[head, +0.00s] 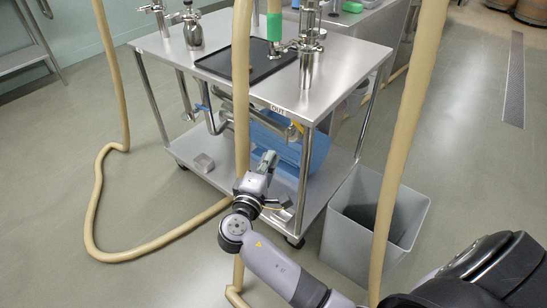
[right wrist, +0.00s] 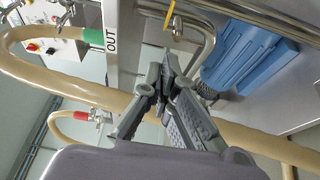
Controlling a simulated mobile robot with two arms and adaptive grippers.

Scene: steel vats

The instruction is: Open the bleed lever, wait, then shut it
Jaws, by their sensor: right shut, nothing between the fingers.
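A small yellow lever (head: 298,127) shows beside a steel pipe end under the table top, near the OUT label (head: 278,110); I take it for the bleed lever. In the right wrist view the yellow lever (right wrist: 171,13) is at the top, with steel pipe next to it. My right gripper (head: 270,158) is below and left of the lever, in front of the cart. In the right wrist view the gripper (right wrist: 166,58) has its fingertips together, empty and apart from the lever. My left gripper is not in view.
A steel cart (head: 350,47) carries valves and a black tray (head: 270,62). A blue tank or motor (head: 318,150) sits on its lower shelf. A tan hose (head: 240,90) hangs close by my right gripper; another (head: 412,90) hangs right, before a grey bin (head: 345,235).

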